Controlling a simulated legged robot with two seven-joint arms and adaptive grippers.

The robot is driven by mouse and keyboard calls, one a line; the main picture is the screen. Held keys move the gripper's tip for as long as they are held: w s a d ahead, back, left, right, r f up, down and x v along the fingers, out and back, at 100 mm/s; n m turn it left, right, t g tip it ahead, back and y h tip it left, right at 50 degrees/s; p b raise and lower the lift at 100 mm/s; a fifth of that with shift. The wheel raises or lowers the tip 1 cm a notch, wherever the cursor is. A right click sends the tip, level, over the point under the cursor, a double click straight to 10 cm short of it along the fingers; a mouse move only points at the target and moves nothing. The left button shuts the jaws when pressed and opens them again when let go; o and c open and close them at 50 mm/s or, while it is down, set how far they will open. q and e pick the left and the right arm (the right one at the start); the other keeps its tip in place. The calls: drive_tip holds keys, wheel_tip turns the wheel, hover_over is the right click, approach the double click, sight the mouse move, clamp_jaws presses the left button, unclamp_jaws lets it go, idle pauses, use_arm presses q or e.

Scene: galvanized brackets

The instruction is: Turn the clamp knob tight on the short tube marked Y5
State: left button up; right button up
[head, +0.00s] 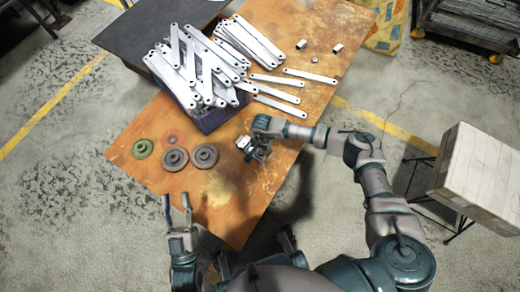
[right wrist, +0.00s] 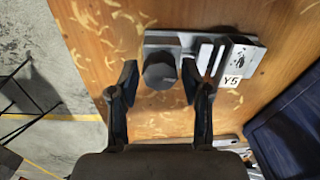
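In the right wrist view a grey metal clamp block (right wrist: 250,55) lies on the wooden table, with a white tag marked Y5 (right wrist: 231,81) on it. A dark round clamp knob (right wrist: 160,71) stands on its left part. Short pale bars (right wrist: 205,58) show beside the knob; I cannot tell which is the tube. My right gripper (right wrist: 158,82) is open, with one finger on each side of the knob. A gap shows at the left finger; contact at the right is unclear. In the head view my right gripper (head: 257,152) mostly hides the block. My left gripper (head: 177,203) is open and empty off the table's front edge.
A dark blue crate (head: 222,116) heaped with galvanized brackets stands behind my right gripper, with loose brackets (head: 278,103) to its right. Grey discs (head: 204,156) and a green ring (head: 142,149) lie left on the table (head: 245,205). A pale box (head: 483,165) stands at right.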

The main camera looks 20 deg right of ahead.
drive_tip(key=c, duration=0.6)
drive_tip(key=shift+c, duration=0.2)
